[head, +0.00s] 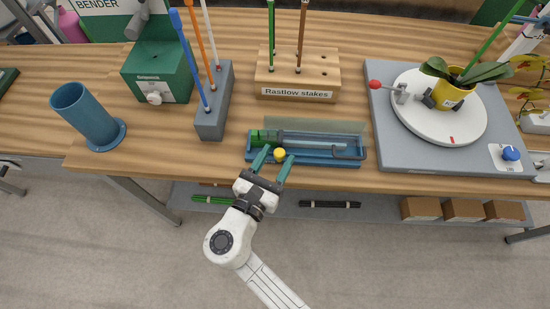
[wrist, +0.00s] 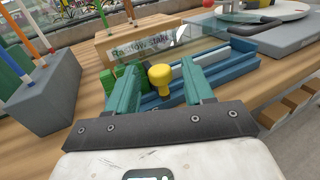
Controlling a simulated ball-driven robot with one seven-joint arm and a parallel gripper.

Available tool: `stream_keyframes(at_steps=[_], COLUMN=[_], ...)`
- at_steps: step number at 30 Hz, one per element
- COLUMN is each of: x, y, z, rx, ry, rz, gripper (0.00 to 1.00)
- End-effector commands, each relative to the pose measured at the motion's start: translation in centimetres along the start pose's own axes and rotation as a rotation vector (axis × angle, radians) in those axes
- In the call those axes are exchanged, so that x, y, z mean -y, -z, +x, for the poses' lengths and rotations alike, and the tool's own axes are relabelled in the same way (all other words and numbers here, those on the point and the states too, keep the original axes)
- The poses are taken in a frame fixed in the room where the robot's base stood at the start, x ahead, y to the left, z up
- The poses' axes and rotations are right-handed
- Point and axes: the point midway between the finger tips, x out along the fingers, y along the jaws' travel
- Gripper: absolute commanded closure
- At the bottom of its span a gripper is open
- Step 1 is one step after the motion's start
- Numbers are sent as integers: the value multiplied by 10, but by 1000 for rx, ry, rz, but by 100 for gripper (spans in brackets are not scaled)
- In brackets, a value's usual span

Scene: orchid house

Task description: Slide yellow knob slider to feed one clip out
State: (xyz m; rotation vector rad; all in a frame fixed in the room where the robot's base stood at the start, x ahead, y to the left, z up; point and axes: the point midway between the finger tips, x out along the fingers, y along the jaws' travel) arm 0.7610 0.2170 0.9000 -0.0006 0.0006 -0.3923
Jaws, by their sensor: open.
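The yellow knob (head: 280,154) sits at the front of a blue clip feeder (head: 320,161) near the table's front edge, toward the feeder's left part. In the wrist view the yellow knob (wrist: 161,76) stands upright between my fingers. My gripper (head: 272,155) is open, with one finger on each side of the knob. In the wrist view gaps show between the knob and both fingers of my gripper (wrist: 160,82). Green clips (head: 264,137) lie at the feeder's left end, also seen as green shapes in the wrist view (wrist: 124,80). A clear cover stands behind.
A wooden block labelled Rastlow stakes (head: 297,78) stands behind the feeder. A grey stake holder (head: 213,115) and a blue cup (head: 88,117) stand left. A grey board (head: 385,145) with a turntable and potted orchid stands right, close to the feeder.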

Motion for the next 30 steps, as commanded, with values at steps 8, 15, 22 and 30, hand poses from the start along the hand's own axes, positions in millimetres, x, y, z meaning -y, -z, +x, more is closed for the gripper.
stream_keyframes(at_steps=[8,15,22,30], x=[-1,-1,-1,0], y=[1,2,1,0], z=[-25,-72,-101,-108], rx=[1,0,0,0], ry=[-4,-3,-2,0], rz=[1,0,1,0], gripper=[48,48,48,48])
